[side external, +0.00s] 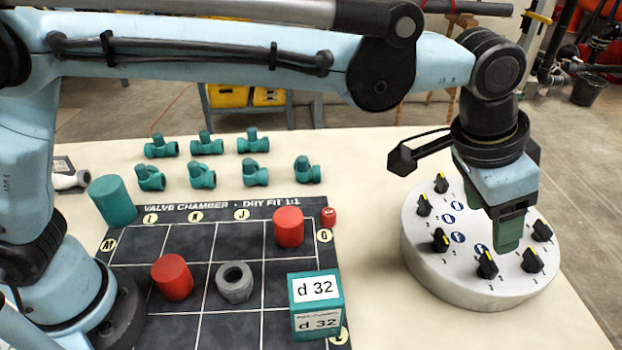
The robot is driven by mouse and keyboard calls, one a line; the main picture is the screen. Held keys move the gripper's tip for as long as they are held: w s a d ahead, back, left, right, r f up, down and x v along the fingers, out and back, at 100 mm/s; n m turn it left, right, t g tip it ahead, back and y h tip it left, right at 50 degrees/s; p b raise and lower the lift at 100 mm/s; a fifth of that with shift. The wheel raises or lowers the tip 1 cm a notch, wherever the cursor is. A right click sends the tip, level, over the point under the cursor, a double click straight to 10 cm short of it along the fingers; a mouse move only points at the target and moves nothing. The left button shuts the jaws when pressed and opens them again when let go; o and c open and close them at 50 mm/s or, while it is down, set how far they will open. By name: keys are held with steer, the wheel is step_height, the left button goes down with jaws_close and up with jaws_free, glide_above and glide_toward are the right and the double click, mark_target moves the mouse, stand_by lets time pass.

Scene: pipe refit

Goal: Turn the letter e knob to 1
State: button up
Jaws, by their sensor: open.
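A round pale dial plate (425,272) stands on the right of the table. Several black knobs with yellow pointer marks ring its top, among them a left knob (440,240), a front knob (487,264) and a right knob (542,231). Blue round labels (457,237) sit inside the ring, but their letters are too small to read, so I cannot tell which knob is e. My gripper (507,236) is open, pointing down over the plate with its green fingers among the knobs. It hides part of the plate behind it. I cannot tell whether a knob is between the fingers.
A dark gridded board (203,325) lies left of the plate, bearing red cylinders (172,276), a grey nut (235,282) and a teal box marked d 32 (316,302). A teal cylinder (113,201) stands at its corner. Several teal pipe fittings (207,144) lie behind. Bare tabletop (375,290) separates board and plate.

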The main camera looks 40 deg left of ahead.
mark_target(491, 261)
steer(key=x, duration=1)
steer(key=shift+f, duration=0.2)
steer(key=shift+c, duration=0.2)
steer(key=c, duration=1)
steer(key=m+g, duration=0.1)
steer(key=m, duration=0.1)
steer(key=m+g+h, duration=0.1)
steer(key=m, duration=0.2)
steer(key=shift+w+m, duration=0.2)
steer(key=shift+m, duration=0.1)
steer(key=m+g, duration=0.1)
steer(key=m, duration=0.2)
steer(key=m+g, duration=0.1)
steer(key=m, duration=0.2)
steer(key=shift+w+r, duration=0.1)
steer(key=shift+w, duration=0.05)
